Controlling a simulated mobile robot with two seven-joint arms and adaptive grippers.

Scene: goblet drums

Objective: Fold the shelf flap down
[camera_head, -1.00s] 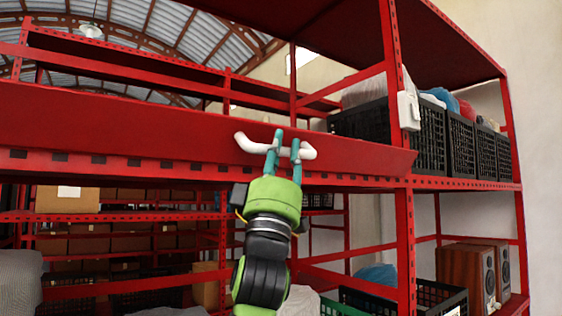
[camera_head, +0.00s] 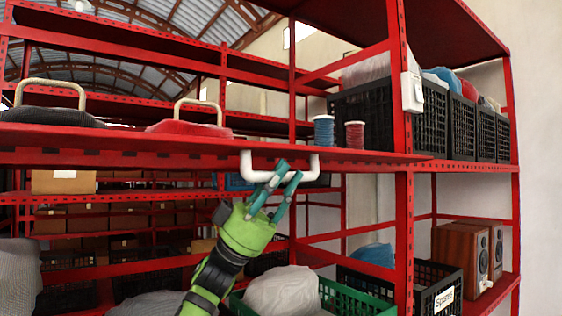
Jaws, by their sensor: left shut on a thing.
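The red shelf flap (camera_head: 110,142) lies about level along the front of the shelf, its front edge toward me. A white U-shaped handle (camera_head: 248,172) sits at its front edge. My left gripper (camera_head: 288,172) has a green body and teal fingers, reaches up from below, and is shut on the handle bar. The exact contact is partly hidden by the fingers. My right gripper is not in view.
Behind the flap stand a blue spool (camera_head: 323,130), a red spool (camera_head: 354,134), and dark and red items with looped handles (camera_head: 195,128). Black crates (camera_head: 362,112) fill the right bay. Below are a green crate (camera_head: 350,298) and wooden speakers (camera_head: 462,252).

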